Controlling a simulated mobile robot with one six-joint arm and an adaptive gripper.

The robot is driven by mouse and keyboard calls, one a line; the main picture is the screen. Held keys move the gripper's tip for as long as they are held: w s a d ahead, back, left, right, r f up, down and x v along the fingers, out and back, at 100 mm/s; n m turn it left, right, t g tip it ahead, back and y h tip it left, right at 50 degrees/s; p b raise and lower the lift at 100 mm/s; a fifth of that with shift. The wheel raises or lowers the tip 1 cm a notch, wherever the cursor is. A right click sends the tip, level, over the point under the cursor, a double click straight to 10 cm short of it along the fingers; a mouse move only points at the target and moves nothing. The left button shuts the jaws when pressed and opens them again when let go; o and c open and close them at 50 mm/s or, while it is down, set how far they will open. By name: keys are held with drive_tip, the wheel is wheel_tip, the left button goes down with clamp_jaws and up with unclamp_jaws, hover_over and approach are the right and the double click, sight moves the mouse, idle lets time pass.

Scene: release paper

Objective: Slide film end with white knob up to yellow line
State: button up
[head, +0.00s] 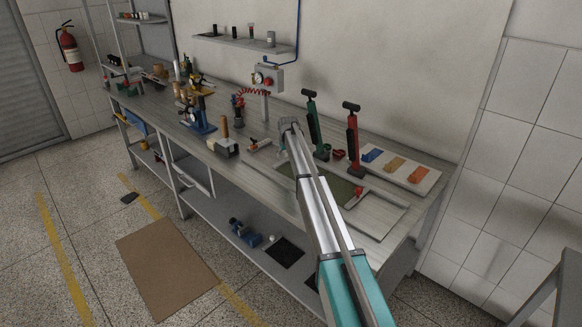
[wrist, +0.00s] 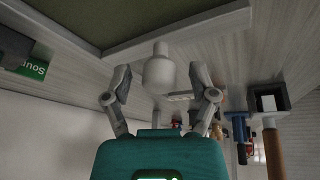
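A white knob (wrist: 159,74) shows in the wrist view, with a narrower neck reaching up toward the grey edge of a dark green panel (wrist: 105,18). My gripper (wrist: 161,82) has its two fingers spread, one on each side of the knob, with visible gaps. In the head view my gripper (head: 289,126) is over the bench, near the far left end of the green panel (head: 333,187). My arm hides part of the panel and the knob there. I cannot make out a separate film end or a yellow line on the panel.
On the workbench (head: 238,172), a green pump (head: 313,125) and red pump (head: 353,140) stand behind the arm. A tray with coloured pieces (head: 398,170) lies at right. A wooden-handled tool (head: 225,140) is left of the gripper, also in the wrist view (wrist: 272,140).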

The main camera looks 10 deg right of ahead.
idle(0.4)
drive_tip(key=shift+w+a, duration=1)
drive_tip(key=shift+a, duration=0.3)
drive_tip(key=shift+w+a, duration=0.15)
drive_tip(key=shift+a, duration=0.2)
drive_tip(key=p+v, duration=0.2)
drive_tip(key=shift+s+d+r, duration=0.15)
drive_tip(key=shift+s+r, duration=0.05)
drive_tip(key=shift+r, duration=0.15)
drive_tip(key=p+v, duration=1.1)
drive_tip(key=s+d+f+g+b, duration=0.1)
drive_tip(key=s+f+b, duration=0.2)
drive_tip(key=s, duration=1.1)
drive_tip(key=s+d+f+m+g+b, duration=0.1)
drive_tip(key=s+f+b, duration=0.2)
drive_tip(key=s, duration=1.1)
drive_tip(key=shift+s+d+f, duration=0.25)
drive_tip(key=shift+s+f, duration=0.15)
drive_tip(key=shift+f, duration=0.1)
drive_tip(key=s+d+m+g, duration=0.1)
drive_tip(key=s+g, duration=0.1)
drive_tip(key=s, duration=2.4)
drive_tip(key=shift+s+g, duration=0.25)
drive_tip(key=shift+g, duration=0.05)
